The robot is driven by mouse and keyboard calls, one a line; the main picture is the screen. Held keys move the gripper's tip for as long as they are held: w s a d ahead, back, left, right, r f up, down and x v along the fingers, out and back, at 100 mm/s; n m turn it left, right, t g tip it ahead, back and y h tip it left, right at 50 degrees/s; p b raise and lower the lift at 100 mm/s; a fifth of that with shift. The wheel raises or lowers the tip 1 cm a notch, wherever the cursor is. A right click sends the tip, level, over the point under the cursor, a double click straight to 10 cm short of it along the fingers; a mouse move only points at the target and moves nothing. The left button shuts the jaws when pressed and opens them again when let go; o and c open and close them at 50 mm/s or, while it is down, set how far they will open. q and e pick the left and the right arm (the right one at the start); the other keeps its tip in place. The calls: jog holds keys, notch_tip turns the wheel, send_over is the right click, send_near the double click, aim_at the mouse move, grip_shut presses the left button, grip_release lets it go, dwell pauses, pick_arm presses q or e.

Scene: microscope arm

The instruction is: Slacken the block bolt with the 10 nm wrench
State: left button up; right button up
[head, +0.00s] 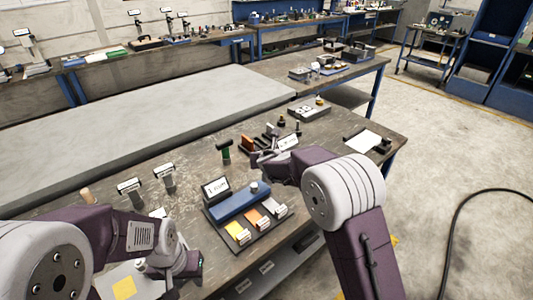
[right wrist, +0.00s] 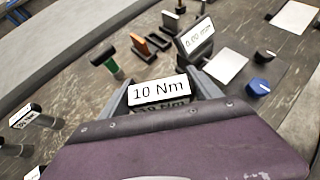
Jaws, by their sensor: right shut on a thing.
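My right gripper (right wrist: 161,88) is shut on the 10 Nm wrench, whose white "10 Nm" label (right wrist: 158,91) shows between the fingers in the right wrist view. The wrench's shaft and tip are hidden. In the head view this gripper (head: 262,160) is over the bench, right of a green-handled tool (head: 225,151). A blue block (head: 236,202) with a pale round knob on its right end lies on a dark tray; I cannot tell whether that knob is the block bolt. My left gripper (head: 188,263) is low at the left, beside the tray; its jaw opening is unclear.
A "0.00 mm" display (right wrist: 197,37) and an orange-and-black piece (right wrist: 142,48) stand beyond the right gripper. Two labelled stands (head: 165,178) are behind the left arm. A pale slab (head: 150,105) covers the far bench.

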pick_arm(q)
jog(key=shift+r, duration=0.1)
dwell(0.3)
jog(key=shift+r+p, duration=0.65)
pick_arm(e)
jog(key=shift+s+a, duration=0.25)
jog(key=shift+a, duration=0.55)
jog(key=shift+s+a, duration=0.2)
jog(key=shift+a, duration=0.55)
jog(key=shift+s+a, duration=0.25)
jog(key=shift+a, duration=0.55)
